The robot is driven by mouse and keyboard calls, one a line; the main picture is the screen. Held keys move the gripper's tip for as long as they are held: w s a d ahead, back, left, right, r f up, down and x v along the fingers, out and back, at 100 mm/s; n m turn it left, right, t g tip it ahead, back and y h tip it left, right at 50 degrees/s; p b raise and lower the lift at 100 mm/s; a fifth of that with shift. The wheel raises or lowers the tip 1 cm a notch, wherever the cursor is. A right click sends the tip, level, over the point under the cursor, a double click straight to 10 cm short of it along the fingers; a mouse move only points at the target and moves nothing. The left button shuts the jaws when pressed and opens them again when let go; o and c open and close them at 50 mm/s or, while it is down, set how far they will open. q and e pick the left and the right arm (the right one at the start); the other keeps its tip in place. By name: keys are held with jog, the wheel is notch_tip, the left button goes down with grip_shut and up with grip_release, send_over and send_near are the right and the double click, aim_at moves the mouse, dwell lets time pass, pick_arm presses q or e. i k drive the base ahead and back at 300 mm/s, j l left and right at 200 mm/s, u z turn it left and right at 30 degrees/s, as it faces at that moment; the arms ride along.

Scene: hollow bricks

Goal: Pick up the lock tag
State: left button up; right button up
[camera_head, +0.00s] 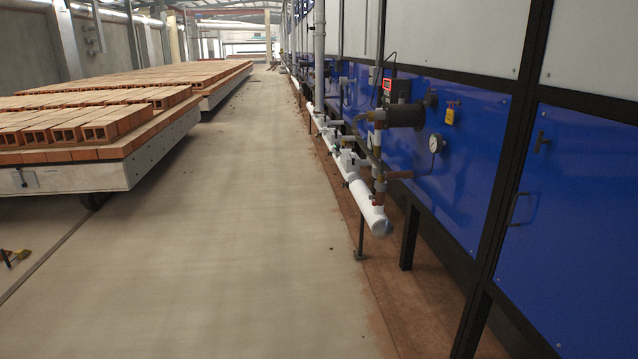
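A small yellow tag (450,116), which looks like the lock tag, hangs from a small fitting on the blue panel at the right. It is upright, above and to the right of a round pressure gauge (436,143). Its print is too small to read. Neither of my grippers is in view.
A white pipe (366,204) with valves runs along the blue wall, on thin legs. A black post (497,190) and a door handle (516,209) are at the right. Brick-laden cars (110,176) stand at the left. The concrete floor (220,230) between is clear.

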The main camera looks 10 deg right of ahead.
aim_at(449, 114)
jog(key=i, duration=1.7)
